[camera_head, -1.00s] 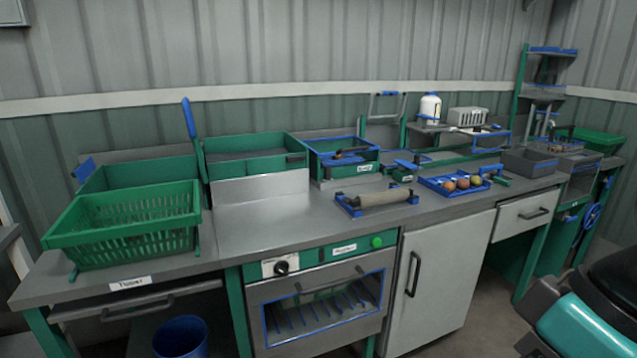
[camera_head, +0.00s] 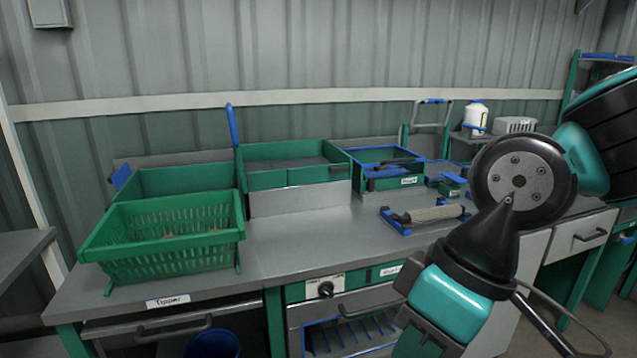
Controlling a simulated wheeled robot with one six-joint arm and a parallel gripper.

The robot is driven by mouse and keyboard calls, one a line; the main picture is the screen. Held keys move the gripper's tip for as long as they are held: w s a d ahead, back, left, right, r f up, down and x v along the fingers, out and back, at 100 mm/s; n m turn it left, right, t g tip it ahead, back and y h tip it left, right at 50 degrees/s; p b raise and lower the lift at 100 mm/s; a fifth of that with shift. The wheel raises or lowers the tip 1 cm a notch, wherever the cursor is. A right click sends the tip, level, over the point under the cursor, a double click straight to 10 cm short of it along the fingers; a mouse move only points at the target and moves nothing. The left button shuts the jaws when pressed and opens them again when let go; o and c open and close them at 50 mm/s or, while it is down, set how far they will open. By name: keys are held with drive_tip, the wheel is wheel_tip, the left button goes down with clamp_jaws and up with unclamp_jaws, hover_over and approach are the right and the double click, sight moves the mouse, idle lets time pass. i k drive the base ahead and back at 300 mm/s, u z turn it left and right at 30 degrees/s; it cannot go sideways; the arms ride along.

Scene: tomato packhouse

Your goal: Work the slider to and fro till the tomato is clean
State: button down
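I cannot make out which part is the slider, and no tomato shows clearly now. A pale roller (camera_head: 436,213) in a blue frame (camera_head: 396,222) lies on the bench, left of my arm. Behind it stands a green box with a blue rim (camera_head: 352,152), a bar across it and a white label. A small green and blue block (camera_head: 451,186) sits to its right. My arm fills the right side, with a round bolted face in front of the bench. It hides the bench's right part. My gripper's fingers are not visible.
A slatted green basket (camera_head: 165,230) stands at the left behind the "Tipper" label. Green trays (camera_head: 268,180) and a blue lever (camera_head: 232,126) are behind it. A white bottle (camera_head: 476,118) stands at the back right. The grey bench top (camera_head: 315,240) is clear in the middle.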

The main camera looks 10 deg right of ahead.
sight(372, 184)
drive_tip(key=i, duration=0.95)
drive_tip(key=z, duration=0.4)
